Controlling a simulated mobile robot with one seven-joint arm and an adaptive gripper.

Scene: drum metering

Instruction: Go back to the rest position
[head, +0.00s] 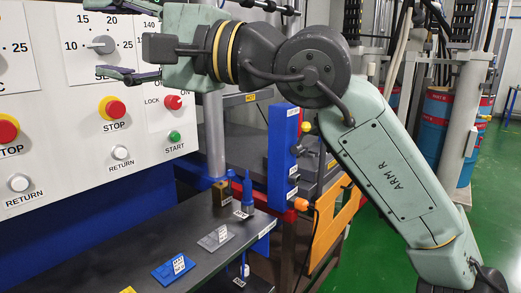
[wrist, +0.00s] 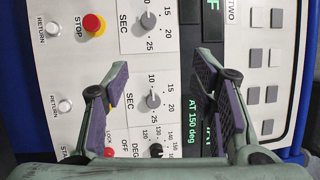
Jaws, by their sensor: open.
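My gripper (wrist: 164,80) is open in the wrist view, its two purple-padded fingers apart with nothing between them. It faces the white control panel (wrist: 75,82), with a timer knob (wrist: 152,100) showing between the fingers. In the head view my gripper is in front of the panel's upper right part (head: 150,60), and the arm reaches across from the right. Whether the fingers touch the panel cannot be told.
The panel carries a red STOP button (head: 115,108), a red LOCK knob (head: 173,101) and a green START button (head: 174,136). Below is a dark shelf (head: 215,262) with a blue tag (head: 174,268) and a grey tag (head: 215,238). Blue-and-red drums (head: 434,122) stand behind the arm; green floor lies right.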

